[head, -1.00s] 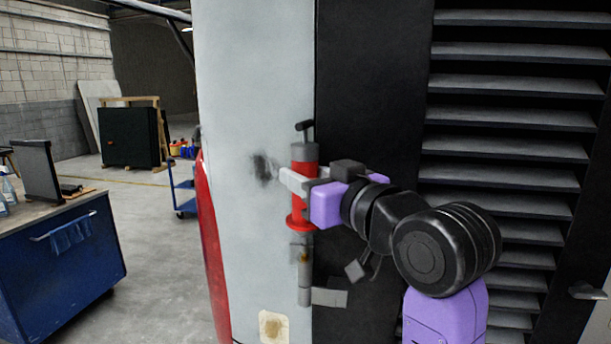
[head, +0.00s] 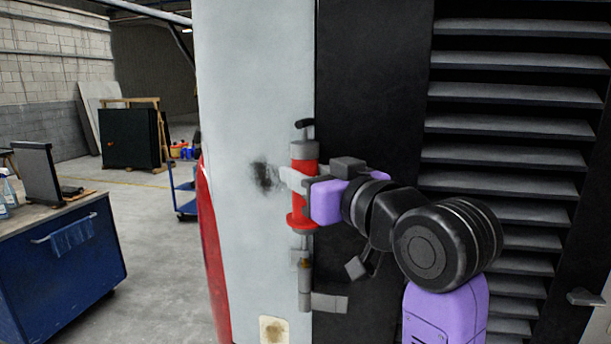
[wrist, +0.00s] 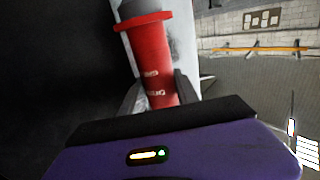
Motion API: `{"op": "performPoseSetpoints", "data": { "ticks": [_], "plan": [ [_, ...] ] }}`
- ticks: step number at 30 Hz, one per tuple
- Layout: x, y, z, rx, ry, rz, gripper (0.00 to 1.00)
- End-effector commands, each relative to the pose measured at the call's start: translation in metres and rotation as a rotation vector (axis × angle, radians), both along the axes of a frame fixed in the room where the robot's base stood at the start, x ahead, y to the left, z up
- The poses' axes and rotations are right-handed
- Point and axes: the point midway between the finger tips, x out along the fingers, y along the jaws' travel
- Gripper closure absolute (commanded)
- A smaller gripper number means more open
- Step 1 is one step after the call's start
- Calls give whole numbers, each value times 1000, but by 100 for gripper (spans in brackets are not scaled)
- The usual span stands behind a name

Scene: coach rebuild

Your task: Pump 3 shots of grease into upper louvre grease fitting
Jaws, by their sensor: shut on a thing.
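My gripper (head: 292,178) is shut on a red grease gun (head: 303,208) with a grey top and a dark T-handle. The gun stands nearly upright in front of the seam between a pale panel and a black panel. In the wrist view, the gun's red barrel (wrist: 151,65) lies between the fingers. The louvres (head: 515,155) are to the right of my arm. A grey bracket-like part (head: 304,285) with a brownish patch sits just below the gun; whether they touch is unclear. I cannot make out the grease fitting for certain.
A dark smudge (head: 263,176) marks the pale panel (head: 245,80) left of the gun. A stained cream plate (head: 274,331) is lower down. A blue workbench (head: 70,270) stands at the left, with a blue cart (head: 184,198) behind. Open floor lies between bench and coach.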

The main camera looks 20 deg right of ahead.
Motion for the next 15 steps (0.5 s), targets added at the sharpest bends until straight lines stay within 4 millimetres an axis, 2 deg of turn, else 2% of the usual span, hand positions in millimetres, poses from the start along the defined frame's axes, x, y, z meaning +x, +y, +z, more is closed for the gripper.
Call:
{"op": "performPoseSetpoints", "data": {
  "ticks": [15],
  "plan": [
    [-1, 0, 10, 0, -9, 0, 100]
  ]
}}
